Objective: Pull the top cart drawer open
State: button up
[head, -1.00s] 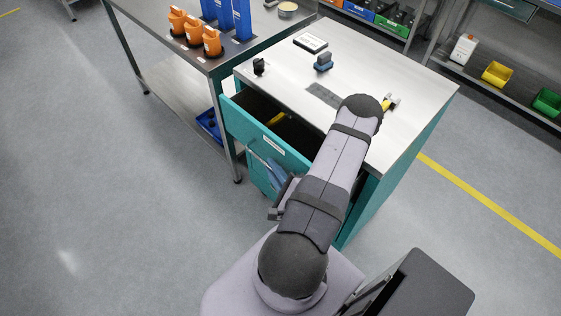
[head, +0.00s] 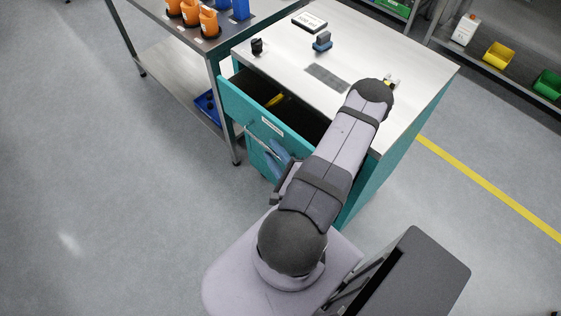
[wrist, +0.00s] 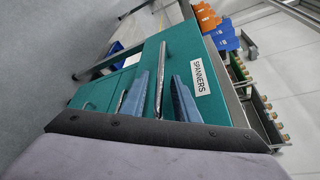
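The teal cart's top drawer (head: 246,112), labelled SPANNERS, stands pulled out, with its dark inside showing; it also fills the middle of the wrist view (wrist: 208,68). A bar handle (wrist: 178,55) runs along its front. My gripper (wrist: 160,108) has two blue fingers set apart, one on each side of the handle in the picture. Gaps show between handle and fingers, so it looks open. In the head view my gripper (head: 276,158) is just in front of the drawer, partly hidden by my wrist.
A yellow object (head: 275,99) lies in the drawer. A steel bench (head: 165,75) stands close on the left. Floor in front is clear.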

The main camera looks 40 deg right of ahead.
jog(key=shift+p+v, duration=0.6)
jog(key=shift+v, duration=2.4)
jog(key=shift+r+p, duration=0.1)
jog(key=shift+p, duration=0.25)
jog(key=p, duration=0.3)
jog(key=shift+a+r, duration=0.1)
jog(key=shift+r, duration=0.1)
jog(key=shift+f+p, duration=0.15)
jog(key=shift+p, duration=0.25)
jog(key=shift+f, duration=0.2)
jog(key=shift+w, duration=0.1)
jog(key=shift+w, duration=0.1)
